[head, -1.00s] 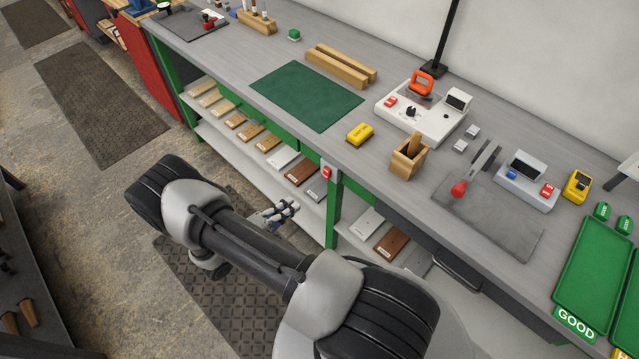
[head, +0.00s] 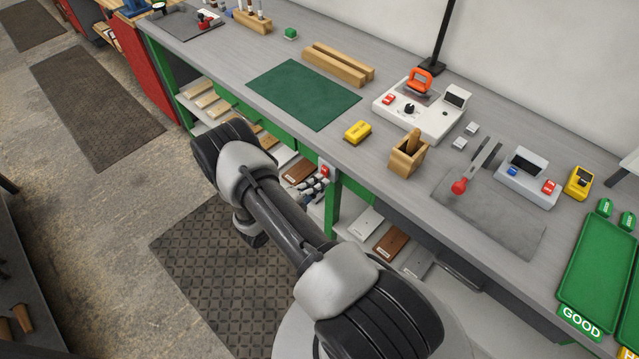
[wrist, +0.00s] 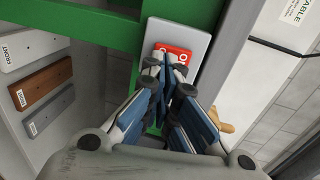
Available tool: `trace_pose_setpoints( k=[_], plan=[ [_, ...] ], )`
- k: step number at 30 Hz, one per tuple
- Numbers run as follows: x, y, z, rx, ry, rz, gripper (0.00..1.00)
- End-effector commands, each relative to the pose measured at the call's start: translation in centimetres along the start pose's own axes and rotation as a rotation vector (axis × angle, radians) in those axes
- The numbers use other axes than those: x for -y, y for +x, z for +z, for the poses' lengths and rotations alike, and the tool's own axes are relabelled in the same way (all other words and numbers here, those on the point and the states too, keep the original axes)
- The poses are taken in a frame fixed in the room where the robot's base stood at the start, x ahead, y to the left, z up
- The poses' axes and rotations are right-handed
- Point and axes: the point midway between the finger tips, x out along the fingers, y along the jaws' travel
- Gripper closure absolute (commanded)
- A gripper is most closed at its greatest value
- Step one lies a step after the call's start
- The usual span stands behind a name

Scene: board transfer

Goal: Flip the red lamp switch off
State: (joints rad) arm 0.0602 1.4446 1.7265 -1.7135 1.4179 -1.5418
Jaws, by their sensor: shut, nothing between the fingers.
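The red switch (head: 325,171) sits on a grey plate on the green front post of the bench. In the wrist view the red rocker (wrist: 176,53) shows on its light grey plate (wrist: 192,37), partly hidden behind the fingertips. My gripper (head: 317,185) is just in front of the switch and slightly below it. In the wrist view my gripper (wrist: 166,65) is shut and empty, its tips overlapping the lower part of the rocker. I cannot tell whether the tips touch it.
The bench top (head: 230,65) overhangs the post. Beside it, a lower shelf holds brown and white boards (wrist: 46,88). A yellow block (head: 358,131) and a wooden holder (head: 408,158) stand near the bench edge. The floor beside the arm is clear.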

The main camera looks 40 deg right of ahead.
Motion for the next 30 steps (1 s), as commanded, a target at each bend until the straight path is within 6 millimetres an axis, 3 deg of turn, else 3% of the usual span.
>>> trace_pose_setpoints(
  k=[14,21,30],
  plan=[
    [0.0,0.6,0.0,0.001,0.001,-0.004,1.0],
    [-1.0,1.5,0.0,0.0,0.0,-0.095,1.0],
    [-0.4,1.0,0.0,0.001,0.001,-0.089,1.0]
  ],
)
